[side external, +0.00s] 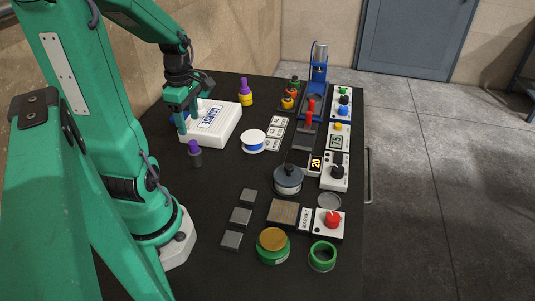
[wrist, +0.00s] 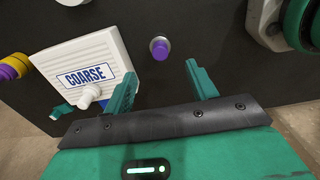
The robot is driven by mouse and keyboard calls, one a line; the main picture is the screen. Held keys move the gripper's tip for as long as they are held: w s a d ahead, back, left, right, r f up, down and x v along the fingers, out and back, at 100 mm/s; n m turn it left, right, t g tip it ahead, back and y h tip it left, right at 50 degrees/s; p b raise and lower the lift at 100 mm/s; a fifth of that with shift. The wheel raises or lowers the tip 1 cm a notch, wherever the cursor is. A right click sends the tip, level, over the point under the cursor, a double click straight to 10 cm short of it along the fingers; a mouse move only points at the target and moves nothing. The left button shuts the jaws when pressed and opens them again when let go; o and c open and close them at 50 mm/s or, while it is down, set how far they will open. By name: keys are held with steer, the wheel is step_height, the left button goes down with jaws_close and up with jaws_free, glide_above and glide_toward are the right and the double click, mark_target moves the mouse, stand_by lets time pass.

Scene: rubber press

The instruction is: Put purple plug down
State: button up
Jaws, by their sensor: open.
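A plug with a purple top (side external: 195,147) and a dark grey body stands upright on the black table, near my arm's base and in front of the white box. In the wrist view, a purple top (wrist: 160,47) shows just beyond and between my fingertips, apart from them. My gripper (side external: 181,122) is open and hangs above the left edge of the white box. In the wrist view its two green fingers (wrist: 161,75) are spread with nothing between them. A second purple top on a yellow body (side external: 245,90) stands behind the box.
The white COARSE box (side external: 213,127) has a white knob. A white and blue disc (side external: 254,139) and white label tiles (side external: 277,132) lie to its right. Table around the plug is clear.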

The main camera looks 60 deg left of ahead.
steer(key=shift+r, duration=0.85)
steer(key=w+d+r+m+t, duration=0.2)
steer(key=d+r+m, duration=0.2)
steer(key=d+m, duration=0.6)
steer(key=w+d+r+m+t, duration=0.3)
steer(key=d+m, duration=0.7)
steer(key=m, duration=0.7)
step_height(320, 180, up, 2)
steer(key=shift+d+r+t, duration=0.15)
steer(key=shift+t, duration=0.15)
